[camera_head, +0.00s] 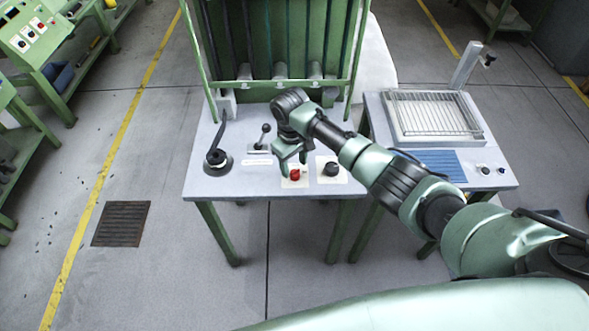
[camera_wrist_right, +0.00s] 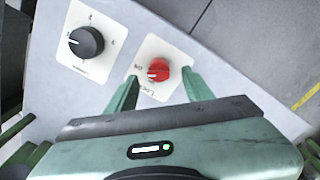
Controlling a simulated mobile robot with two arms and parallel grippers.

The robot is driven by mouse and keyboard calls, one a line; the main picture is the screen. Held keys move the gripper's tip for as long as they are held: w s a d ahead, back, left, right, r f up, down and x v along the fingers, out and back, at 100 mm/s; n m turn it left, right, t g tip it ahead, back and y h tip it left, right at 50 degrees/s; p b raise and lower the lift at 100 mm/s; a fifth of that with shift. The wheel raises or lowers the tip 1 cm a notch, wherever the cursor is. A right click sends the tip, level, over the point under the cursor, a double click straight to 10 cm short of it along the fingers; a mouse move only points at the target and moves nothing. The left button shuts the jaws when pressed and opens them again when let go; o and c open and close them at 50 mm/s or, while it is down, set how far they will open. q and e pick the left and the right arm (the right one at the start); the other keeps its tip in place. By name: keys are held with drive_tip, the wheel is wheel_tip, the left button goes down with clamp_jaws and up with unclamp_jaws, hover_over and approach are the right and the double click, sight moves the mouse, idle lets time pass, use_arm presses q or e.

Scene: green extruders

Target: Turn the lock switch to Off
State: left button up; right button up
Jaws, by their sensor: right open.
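A red rotary knob (camera_head: 295,174) sits on a white plate at the front edge of the machine's grey table. In the wrist view the red knob (camera_wrist_right: 159,71) has a pale pointer mark facing left, and its small labels are too blurred to read surely. My right gripper (camera_head: 293,165) is open, just above the red knob. In the wrist view its two green fingers (camera_wrist_right: 160,76) lie on either side of the knob, with visible gaps. I cannot tell whether they touch it. My left gripper is out of view.
A black rotary knob (camera_head: 331,169) on its own plate stands right of the red one and also shows in the wrist view (camera_wrist_right: 86,42). Left are a small lever (camera_head: 264,136) and a tall black lever (camera_head: 218,152). A green frame (camera_head: 285,50) rises behind.

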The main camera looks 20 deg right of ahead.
sight(293, 172)
wheel_tip(293, 172, up, 4)
drive_tip(key=shift+a+r, duration=0.1)
drive_tip(key=shift+a, duration=0.05)
drive_tip(key=shift+s, duration=0.1)
idle(0.4)
